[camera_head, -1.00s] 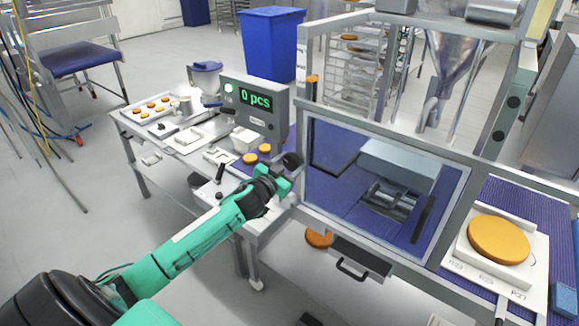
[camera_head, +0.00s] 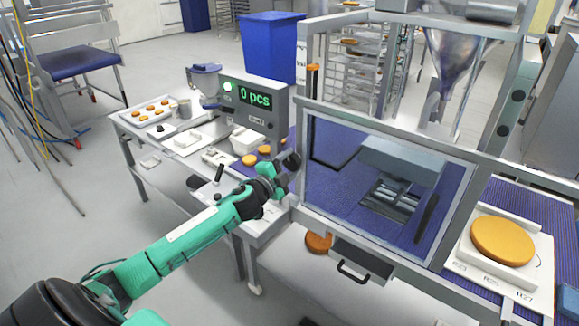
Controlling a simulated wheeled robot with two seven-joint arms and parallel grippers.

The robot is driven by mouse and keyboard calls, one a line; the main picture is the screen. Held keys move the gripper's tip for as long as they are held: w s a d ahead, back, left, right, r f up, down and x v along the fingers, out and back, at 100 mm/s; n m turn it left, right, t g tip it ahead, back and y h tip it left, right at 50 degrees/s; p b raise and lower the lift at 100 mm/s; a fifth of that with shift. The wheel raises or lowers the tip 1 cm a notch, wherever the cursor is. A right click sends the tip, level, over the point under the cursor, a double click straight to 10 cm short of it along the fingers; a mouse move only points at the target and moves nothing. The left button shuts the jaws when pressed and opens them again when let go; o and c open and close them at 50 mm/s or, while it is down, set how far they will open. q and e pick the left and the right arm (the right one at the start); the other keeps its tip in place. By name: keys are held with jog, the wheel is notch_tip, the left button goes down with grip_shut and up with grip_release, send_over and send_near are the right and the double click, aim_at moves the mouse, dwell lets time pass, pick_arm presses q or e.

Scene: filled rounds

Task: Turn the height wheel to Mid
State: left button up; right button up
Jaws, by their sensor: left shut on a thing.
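The height wheel (camera_head: 293,158) is a small dark round knob at the left side of the machine's frame, beside the windowed guard. My left gripper (camera_head: 286,167), on the green arm from the lower left, is shut on it. The gripper and wrist hide much of the wheel, and no Mid mark or pointer can be read. Behind the clear window (camera_head: 340,165) a grey block-shaped head (camera_head: 402,160) sits above the blue belt. My right gripper is not in view.
A display box (camera_head: 254,105) reading "0 pcs" stands behind my gripper. Orange rounds (camera_head: 249,160) lie near it on the belt. A drawer (camera_head: 362,262) hangs below the machine.

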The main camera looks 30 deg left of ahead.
pick_arm(q)
jog(key=shift+m, duration=1.1)
jog(key=o, duration=1)
jog(key=shift+c, duration=0.2)
jog(key=shift+f, duration=0.1)
jog(key=shift+s+f+b, duration=0.1)
jog(key=shift+s+b, duration=0.2)
jog(key=s+a+b, duration=0.1)
jog(key=s+b, duration=0.3)
jog(key=s, duration=0.9)
jog(key=shift+f, duration=0.3)
